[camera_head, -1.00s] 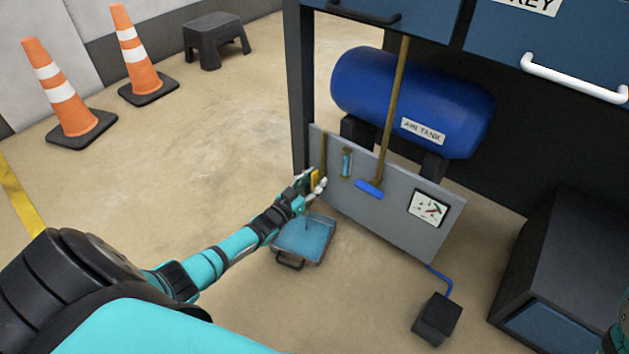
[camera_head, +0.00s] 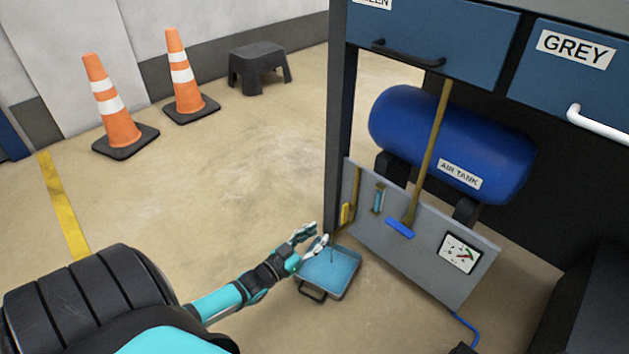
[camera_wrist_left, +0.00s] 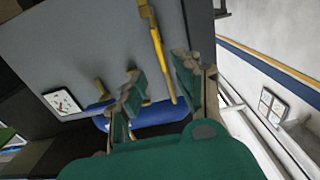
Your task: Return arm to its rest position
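My left arm reaches in from the lower left in the head view. Its gripper (camera_head: 312,240) has its fingers apart and nothing between them. It is just left of the grey panel (camera_head: 420,255), near the yellow lever (camera_head: 346,214) at the panel's left edge. Behind the fingers lies the shallow blue tray (camera_head: 335,272) on the floor. In the left wrist view the two fingers (camera_wrist_left: 160,88) stand apart, with the grey panel (camera_wrist_left: 90,45) and a yellow handle (camera_wrist_left: 160,55) beyond them. My right gripper is out of view.
The panel also carries a blue-ended lever (camera_head: 401,228) and a gauge (camera_head: 461,253). A blue air tank (camera_head: 450,145) sits behind it under the drawers (camera_head: 435,40). Two traffic cones (camera_head: 116,115) and a black stool (camera_head: 259,70) stand at the back left. The floor between is clear.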

